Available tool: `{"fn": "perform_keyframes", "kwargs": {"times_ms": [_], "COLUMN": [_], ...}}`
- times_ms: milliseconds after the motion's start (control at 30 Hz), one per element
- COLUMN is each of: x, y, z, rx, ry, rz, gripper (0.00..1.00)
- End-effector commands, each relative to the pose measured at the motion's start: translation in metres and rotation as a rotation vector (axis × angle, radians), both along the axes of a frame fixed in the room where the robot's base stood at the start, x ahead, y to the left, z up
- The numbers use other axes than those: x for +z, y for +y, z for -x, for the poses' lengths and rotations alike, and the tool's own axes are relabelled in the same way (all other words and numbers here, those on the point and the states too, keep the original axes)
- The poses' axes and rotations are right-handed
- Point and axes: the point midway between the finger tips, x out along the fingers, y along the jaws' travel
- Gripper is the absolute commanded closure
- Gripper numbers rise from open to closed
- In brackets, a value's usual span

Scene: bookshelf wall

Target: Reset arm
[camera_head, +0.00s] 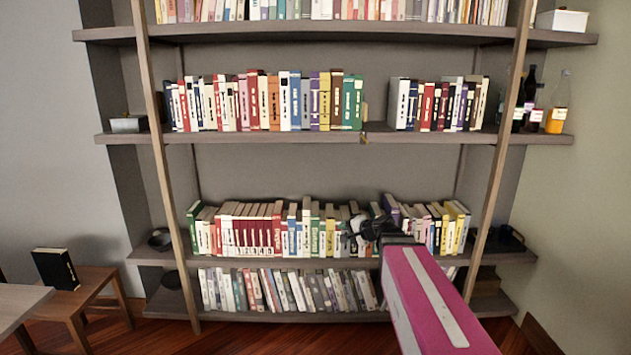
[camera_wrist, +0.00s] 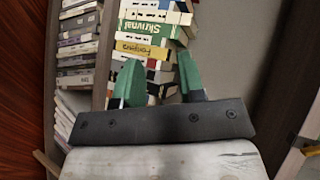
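My gripper (camera_head: 368,229) is in front of the row of books (camera_head: 290,238) on the second-lowest shelf board, right of the middle. My pink arm link runs from the lower right up to it. In the wrist view my gripper (camera_wrist: 158,74) has two green fingers spread apart with nothing held between them. Beyond the fingers are book spines, among them a green book (camera_wrist: 146,29) and a yellow one (camera_wrist: 140,50). I cannot tell how near the fingertips are to the spines. My arm and gripper hide some books.
The bookshelf has a middle row of books (camera_head: 270,102), a bottom row (camera_head: 285,291), and slanting wooden posts (camera_head: 500,150). Bottles (camera_head: 557,105) stand at the right. A black book (camera_head: 55,268) sits on a wooden stool (camera_head: 95,285) at the left. Floor in front is partly clear.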

Motion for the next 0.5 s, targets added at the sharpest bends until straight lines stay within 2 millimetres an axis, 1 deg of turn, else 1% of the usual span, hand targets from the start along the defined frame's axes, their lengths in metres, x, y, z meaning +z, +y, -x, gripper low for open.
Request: {"fn": "perform_keyframes", "kwargs": {"times_ms": [33,67,100,167,200,267,300,400,500], "x": [-0.023,-0.036,-0.053,-0.077,-0.093,-0.115,-0.129,-0.157,-0.176], "y": [0.001,0.001,0.0,-0.004,-0.008,-0.015,-0.02,-0.038,-0.056], "z": [0.015,0.024,0.035,0.052,0.064,0.082,0.094,0.123,0.147], "rx": [0.051,0.083,0.126,0.19,0.233,0.298,0.341,0.442,0.526], "ry": [0.031,0.05,0.075,0.117,0.146,0.192,0.226,0.307,0.382], "rz": [0.09,0.146,0.22,0.329,0.401,0.508,0.577,0.743,0.879], "gripper": [0.64,0.64,0.64,0.64,0.64,0.64,0.64,0.64,0.64]}}
